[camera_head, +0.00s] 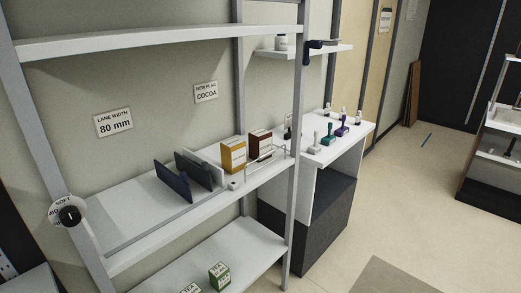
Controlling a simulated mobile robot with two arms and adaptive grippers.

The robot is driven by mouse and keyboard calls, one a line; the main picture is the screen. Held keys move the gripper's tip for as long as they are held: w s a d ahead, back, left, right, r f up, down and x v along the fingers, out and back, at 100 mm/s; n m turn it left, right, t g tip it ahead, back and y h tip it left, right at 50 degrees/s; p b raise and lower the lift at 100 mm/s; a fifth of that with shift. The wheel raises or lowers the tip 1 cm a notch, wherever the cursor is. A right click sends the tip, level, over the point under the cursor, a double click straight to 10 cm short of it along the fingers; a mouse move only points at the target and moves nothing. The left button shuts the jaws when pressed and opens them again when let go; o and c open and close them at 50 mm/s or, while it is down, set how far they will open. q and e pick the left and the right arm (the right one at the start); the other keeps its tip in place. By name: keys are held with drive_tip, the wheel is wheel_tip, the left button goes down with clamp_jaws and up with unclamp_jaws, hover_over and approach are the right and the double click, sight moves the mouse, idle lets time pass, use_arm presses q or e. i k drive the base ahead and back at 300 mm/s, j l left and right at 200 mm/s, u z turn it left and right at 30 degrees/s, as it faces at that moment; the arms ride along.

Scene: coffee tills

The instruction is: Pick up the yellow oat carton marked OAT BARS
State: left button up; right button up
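A yellow carton (233,156) stands upright on the middle shelf (140,210), towards its right end. Its front label is too small to read, so I cannot confirm the OAT BARS marking. A dark red-brown carton (260,144) stands just to its right and a little farther back. Neither of my grippers is in view, and nothing touches the yellow carton from my side.
Dark upright dividers (172,181) stand left of the yellow carton. A small white block (233,184) and a wire rail (265,157) are near the front edge. A shelf post (297,140) rises to the right. Green-and-white tea boxes (219,276) sit below.

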sight(233, 151)
drive_tip(key=u, duration=0.55)
drive_tip(key=i+l+u, duration=0.15)
drive_tip(key=l+u, duration=0.15)
drive_tip(key=l, duration=0.15)
drive_tip(key=i+l+u, duration=0.1)
drive_tip(key=l+u, duration=0.2)
drive_tip(key=l, duration=0.2)
drive_tip(key=l+u, duration=0.25)
drive_tip(key=l, duration=0.25)
drive_tip(key=i, duration=0.05)
